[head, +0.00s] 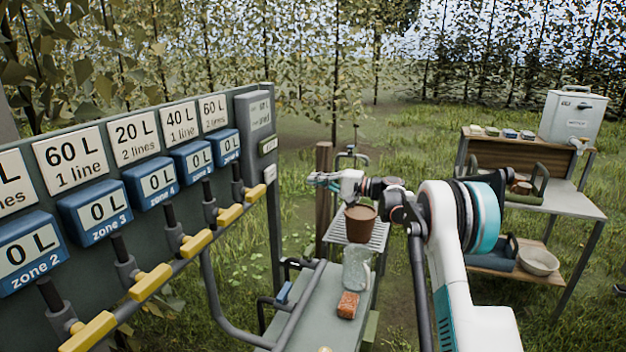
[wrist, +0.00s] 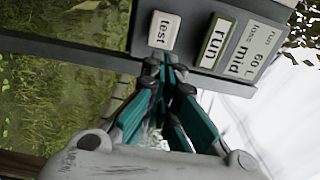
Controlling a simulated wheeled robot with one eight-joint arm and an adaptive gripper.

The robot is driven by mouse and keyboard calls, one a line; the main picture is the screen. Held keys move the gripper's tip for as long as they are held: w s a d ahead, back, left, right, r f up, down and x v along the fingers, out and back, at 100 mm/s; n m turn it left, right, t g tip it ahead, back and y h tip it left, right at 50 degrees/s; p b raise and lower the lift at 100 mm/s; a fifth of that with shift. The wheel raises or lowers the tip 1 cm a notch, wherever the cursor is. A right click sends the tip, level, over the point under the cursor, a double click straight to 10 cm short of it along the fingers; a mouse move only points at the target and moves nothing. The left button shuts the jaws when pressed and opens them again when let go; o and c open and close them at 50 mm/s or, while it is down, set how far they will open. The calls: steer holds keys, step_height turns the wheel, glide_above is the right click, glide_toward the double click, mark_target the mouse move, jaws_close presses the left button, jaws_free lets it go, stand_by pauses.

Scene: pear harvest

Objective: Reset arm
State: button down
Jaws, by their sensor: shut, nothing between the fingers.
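My arm reaches from the lower right of the head view toward the left, ending in my gripper (head: 318,179). The gripper is near the right end of the grey panel (head: 262,130), in front of or beside its edge; I cannot tell the gap. In the wrist view the gripper's teal fingers (wrist: 170,72) come together at the tips, with nothing between them. I cannot tell whether the fingertips touch the panel.
Yellow-handled valves (head: 150,282) stick out from the panel under blue zone displays (head: 157,181). Below my arm, a bench (head: 315,305) holds a brown pot (head: 360,223), a glass jar (head: 356,267) and a reddish block (head: 347,305). A shelf table (head: 560,195) stands at right.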

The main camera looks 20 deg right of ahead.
steer(key=s+a+r+n+g+h, duration=0.1)
steer(key=s+a+r+h, duration=0.2)
steer(key=s, duration=0.5)
steer(key=s+a+r+n+g+h, duration=0.1)
steer(key=s+a+r+h, duration=0.15)
steer(key=s+a, duration=0.35)
steer(key=s+a+r+n+g+h, duration=0.1)
steer(key=s+a+r+g, duration=0.2)
steer(key=s, duration=0.6)
steer(key=s+f+n+t+h, duration=0.1)
steer(key=s+f+n+h, duration=0.2)
steer(key=s, duration=1.5)
steer(key=s+d+f+h, duration=0.2)
steer(key=s+f, duration=0.2)
steer(key=s, duration=0.3)
steer(key=s+d+f+n+h, duration=0.1)
steer(key=s+d+f+h, duration=0.1)
steer(key=s, duration=0.6)
step_height(320, 180, down, 2)
steer(key=shift+f+t+h, duration=0.15)
steer(key=shift+t+h, duration=0.15)
steer(key=shift+h, duration=0.25)
